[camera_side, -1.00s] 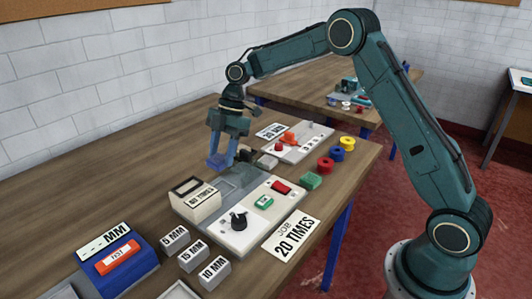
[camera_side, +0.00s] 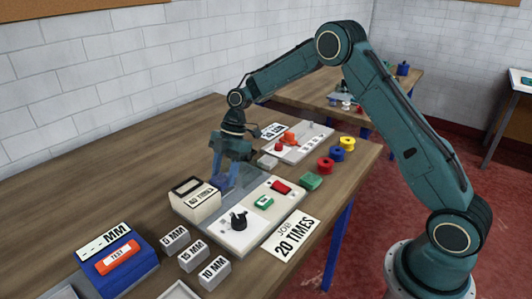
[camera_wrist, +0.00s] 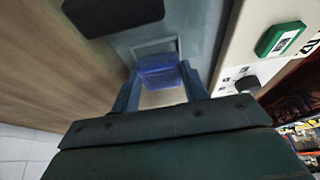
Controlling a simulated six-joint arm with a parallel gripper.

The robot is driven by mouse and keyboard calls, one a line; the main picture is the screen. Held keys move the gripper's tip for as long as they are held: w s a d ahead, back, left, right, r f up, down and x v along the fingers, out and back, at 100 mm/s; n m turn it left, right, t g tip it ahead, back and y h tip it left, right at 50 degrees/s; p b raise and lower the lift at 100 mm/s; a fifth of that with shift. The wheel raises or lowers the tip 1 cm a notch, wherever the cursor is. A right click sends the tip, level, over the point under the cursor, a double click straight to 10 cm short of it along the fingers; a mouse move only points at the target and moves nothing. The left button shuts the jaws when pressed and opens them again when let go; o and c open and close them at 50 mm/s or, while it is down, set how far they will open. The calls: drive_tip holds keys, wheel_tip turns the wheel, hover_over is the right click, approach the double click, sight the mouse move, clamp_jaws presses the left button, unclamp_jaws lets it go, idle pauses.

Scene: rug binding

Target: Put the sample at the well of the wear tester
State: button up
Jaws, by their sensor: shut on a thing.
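My gripper (camera_side: 224,178) is low over the grey bed of the wear tester (camera_side: 240,240), behind its white control panel. In the wrist view my gripper (camera_wrist: 160,82) is shut on the blue sample (camera_wrist: 160,72), which sits between the two fingertips. The well (camera_wrist: 155,47) shows there as a square recess just beyond the sample, partly covered by it. I cannot tell whether the sample touches the bed. The tester's display box (camera_side: 195,200) reads 40 TIMES, and its panel has a black knob (camera_side: 238,219), a green button (camera_side: 264,202) and a red switch (camera_side: 281,187).
A JOB 20 TIMES card (camera_side: 292,237) lies in front of the tester. A blue TEST gauge (camera_side: 118,262) and three labelled blocks (camera_side: 191,257) stand at left.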

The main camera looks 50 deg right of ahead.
drive_tip(key=shift+f, duration=0.65)
drive_tip(key=shift+f, duration=0.4)
drive_tip(key=shift+s+f, duration=0.1)
drive_tip(key=shift+f, duration=0.3)
drive_tip(key=o, duration=1)
drive_tip(key=shift+c, duration=0.2)
drive_tip(key=shift+r, duration=0.55)
drive_tip(key=v, duration=1.2)
drive_tip(key=shift+r, duration=0.25)
